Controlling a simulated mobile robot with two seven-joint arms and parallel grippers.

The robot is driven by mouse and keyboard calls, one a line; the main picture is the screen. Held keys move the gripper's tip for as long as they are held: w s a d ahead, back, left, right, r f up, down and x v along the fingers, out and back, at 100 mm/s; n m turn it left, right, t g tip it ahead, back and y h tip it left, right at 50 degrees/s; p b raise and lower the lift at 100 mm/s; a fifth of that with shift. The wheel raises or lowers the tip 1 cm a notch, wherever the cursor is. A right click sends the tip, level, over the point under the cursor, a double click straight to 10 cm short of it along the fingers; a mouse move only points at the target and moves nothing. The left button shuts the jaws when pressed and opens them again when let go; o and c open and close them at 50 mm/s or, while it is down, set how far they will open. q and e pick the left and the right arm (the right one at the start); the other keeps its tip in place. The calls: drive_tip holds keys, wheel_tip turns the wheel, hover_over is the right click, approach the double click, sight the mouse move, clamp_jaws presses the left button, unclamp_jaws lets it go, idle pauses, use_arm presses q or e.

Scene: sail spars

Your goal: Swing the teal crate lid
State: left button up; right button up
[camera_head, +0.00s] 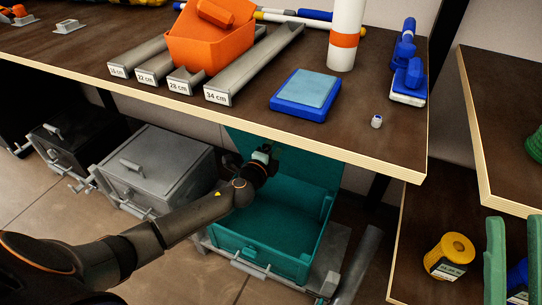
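The teal crate (262,262) sits low under the workbench with its front handle facing me and its inside showing. Its teal lid (312,170) stands raised at the back, its upper part hidden behind the bench edge.
A grey crate (162,172) and a black crate (72,140) stand left of the teal one. The workbench (330,128) overhangs the lid and carries an orange bin (208,50), grey length-marked troughs and a blue tray (300,105). A yellow spool (449,257) is at right.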

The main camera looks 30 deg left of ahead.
use_arm(q)
drive_tip(key=shift+o, duration=1.1)
drive_tip(key=shift+s+f, duration=0.15)
drive_tip(key=shift+f, duration=0.65)
drive_tip(key=shift+s+f, duration=0.1)
drive_tip(key=c, duration=0.6)
drive_tip(key=shift+s+d+f, duration=0.1)
drive_tip(key=shift+s+f, duration=0.2)
drive_tip(key=shift+s, duration=0.55)
drive_tip(key=shift+s+d+f, duration=0.1)
drive_tip(key=shift+s+f, duration=0.15)
drive_tip(key=shift+s, duration=0.55)
drive_tip(key=shift+s+d+f, duration=0.1)
drive_tip(key=shift+s+f, duration=0.2)
drive_tip(key=shift+s, duration=0.55)
drive_tip(key=c, duration=0.3)
drive_tip(key=shift+s, duration=0.55)
drive_tip(key=shift+c, duration=0.4)
drive_tip(key=shift+a, duration=0.1)
drive_tip(key=shift+c, duration=0.2)
